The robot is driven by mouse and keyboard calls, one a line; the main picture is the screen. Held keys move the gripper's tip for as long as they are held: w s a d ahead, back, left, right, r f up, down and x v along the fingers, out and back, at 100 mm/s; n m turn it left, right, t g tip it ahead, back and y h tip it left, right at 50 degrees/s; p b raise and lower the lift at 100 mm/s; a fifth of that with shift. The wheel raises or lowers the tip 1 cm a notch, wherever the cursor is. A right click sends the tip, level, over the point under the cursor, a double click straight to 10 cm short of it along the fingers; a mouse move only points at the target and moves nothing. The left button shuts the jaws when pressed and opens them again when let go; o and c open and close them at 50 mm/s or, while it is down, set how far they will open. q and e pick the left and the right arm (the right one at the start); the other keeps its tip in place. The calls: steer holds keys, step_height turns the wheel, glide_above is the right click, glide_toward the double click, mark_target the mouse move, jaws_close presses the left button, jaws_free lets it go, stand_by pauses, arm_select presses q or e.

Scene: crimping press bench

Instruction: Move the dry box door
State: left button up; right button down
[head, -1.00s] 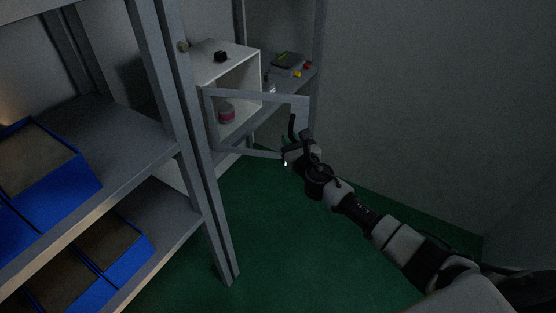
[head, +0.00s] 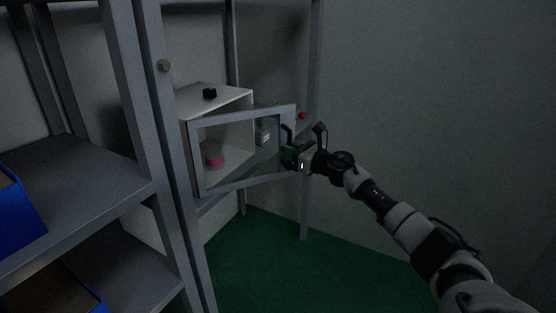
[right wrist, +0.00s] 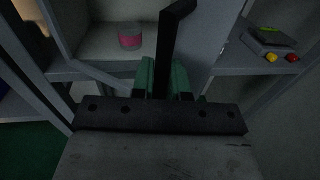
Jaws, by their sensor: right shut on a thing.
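The dry box door (head: 247,184) is a grey frame with a see-through pane. It stands open, swung out from the white dry box (head: 246,94). Its dark handle (head: 286,131) is at the free, right-hand edge. My right gripper (head: 290,156) is at that edge, shut on the handle. In the right wrist view the handle (right wrist: 166,50) rises as a black bar between the green fingertips (right wrist: 164,80). My left gripper is not in view.
A pink-labelled jar (head: 214,157) stands inside the box and a black knob (head: 210,93) is on top. A grey shelf rack (head: 80,185) with blue bins (head: 20,215) fills the left. Green floor (head: 290,265) is clear below. A device with red and yellow buttons (right wrist: 270,45) sits right of the box.

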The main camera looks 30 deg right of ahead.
steer(key=shift+w, duration=0.1)
stand_by(0.3)
steer(key=c, duration=1.1)
jaws_free()
steer(key=shift+c, duration=0.2)
steer(key=b+v, duration=0.2)
steer(key=v, duration=0.8)
steer(key=shift+s+d+b, duration=0.15)
steer(key=shift+s+b, duration=0.25)
